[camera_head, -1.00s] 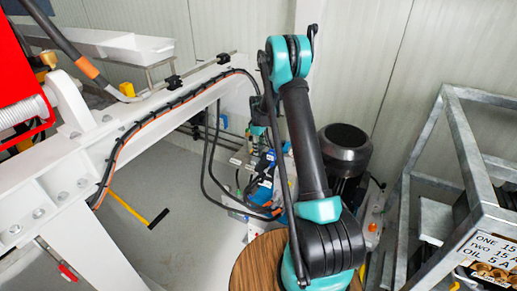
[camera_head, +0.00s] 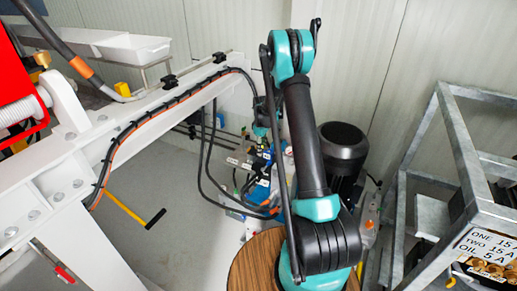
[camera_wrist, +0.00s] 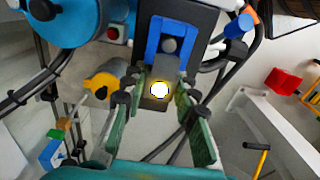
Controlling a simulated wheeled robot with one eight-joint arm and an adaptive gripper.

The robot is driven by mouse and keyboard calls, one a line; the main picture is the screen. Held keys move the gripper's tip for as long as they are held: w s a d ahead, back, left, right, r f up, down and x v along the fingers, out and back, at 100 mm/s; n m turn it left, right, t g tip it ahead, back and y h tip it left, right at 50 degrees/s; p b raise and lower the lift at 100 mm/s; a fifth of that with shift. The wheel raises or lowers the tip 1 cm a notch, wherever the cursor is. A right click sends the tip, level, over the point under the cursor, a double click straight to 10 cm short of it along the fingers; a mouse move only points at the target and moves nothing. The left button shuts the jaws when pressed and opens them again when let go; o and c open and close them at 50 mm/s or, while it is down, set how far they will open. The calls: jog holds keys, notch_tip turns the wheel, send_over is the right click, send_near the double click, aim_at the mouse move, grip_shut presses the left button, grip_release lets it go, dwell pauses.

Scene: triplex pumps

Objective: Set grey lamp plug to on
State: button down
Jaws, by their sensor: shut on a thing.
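In the wrist view, the grey lamp plug (camera_wrist: 167,66) is a small grey piece between my fingers, below a blue bracket (camera_wrist: 157,35) on a dark box. A bright yellow-white lit spot (camera_wrist: 160,90) shows just below the plug. My gripper (camera_wrist: 159,80) has a green finger on each side of the grey piece and is shut on it. The exact contact at the fingertips is hard to make out. In the head view, my gripper end is small, beside the pump's blue parts (camera_head: 262,160), and the plug cannot be made out there.
Black hoses (camera_head: 208,160) hang close left of my gripper. A white beam (camera_head: 130,130) with cables crosses the left side. A dark motor (camera_head: 343,148) stands right of my arm, and a grey metal frame (camera_head: 462,140) is at far right. Open floor lies at lower left.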

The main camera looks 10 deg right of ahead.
jog(key=shift+s+d, duration=0.15)
jog(key=c, duration=1.2)
grip_release()
jog(key=shift+o, duration=0.2)
notch_tip(320, 180, up, 12)
